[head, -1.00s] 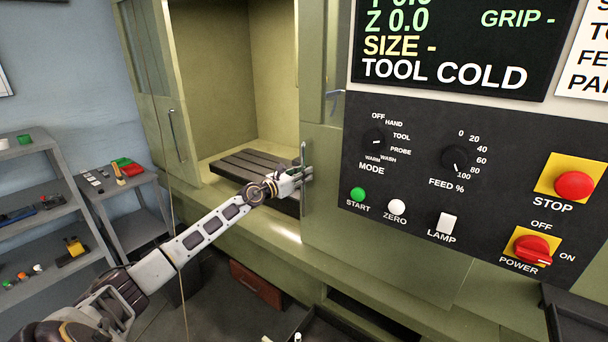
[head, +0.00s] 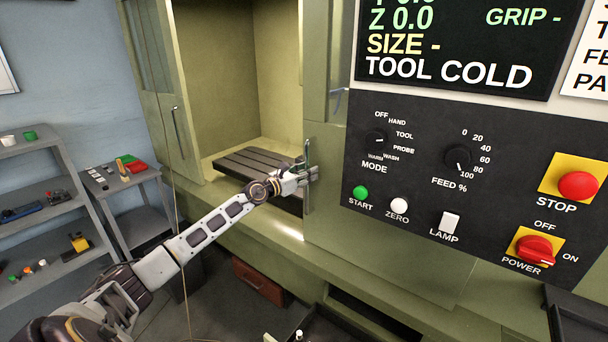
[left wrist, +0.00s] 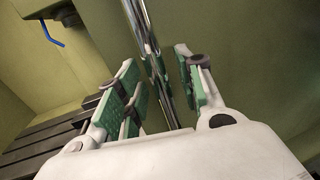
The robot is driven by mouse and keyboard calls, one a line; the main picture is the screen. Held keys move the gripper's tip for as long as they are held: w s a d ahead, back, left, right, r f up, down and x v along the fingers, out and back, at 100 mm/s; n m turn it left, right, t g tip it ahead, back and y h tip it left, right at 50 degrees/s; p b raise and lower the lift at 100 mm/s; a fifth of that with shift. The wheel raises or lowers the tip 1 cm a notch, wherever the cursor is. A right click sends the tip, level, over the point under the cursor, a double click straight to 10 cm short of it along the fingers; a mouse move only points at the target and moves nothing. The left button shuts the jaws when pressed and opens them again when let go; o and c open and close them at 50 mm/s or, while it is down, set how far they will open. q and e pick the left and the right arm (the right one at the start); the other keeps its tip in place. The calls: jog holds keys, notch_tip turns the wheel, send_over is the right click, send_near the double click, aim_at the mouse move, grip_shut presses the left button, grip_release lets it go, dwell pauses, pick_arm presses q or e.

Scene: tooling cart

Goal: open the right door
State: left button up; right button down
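The right door (head: 345,215) is a green panel, partly covered by the control panel. Its upright metal handle (head: 306,190) is near its left edge; the handle also shows in the left wrist view (left wrist: 146,40). A wide opening lies between this door and the left door (head: 152,75). My left gripper (head: 304,176) is at the right door's handle. In the left wrist view my left gripper (left wrist: 160,92) has its green-padded fingers apart, one on each side of the bar, with gaps showing. My right gripper is out of view.
A slotted dark table (head: 250,163) lies inside the machine. The control panel (head: 410,200) with buttons and knobs stands close on the right. Grey shelves (head: 35,215) and a small cart (head: 140,222) stand at the left. A blue hooked part (left wrist: 52,36) hangs inside the machine.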

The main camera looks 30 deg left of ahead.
pick_arm(q)
jog(key=v, duration=1.1)
jog(key=shift+s, duration=0.4)
dwell(1.2)
jog(key=shift+a, duration=0.15)
dwell(0.6)
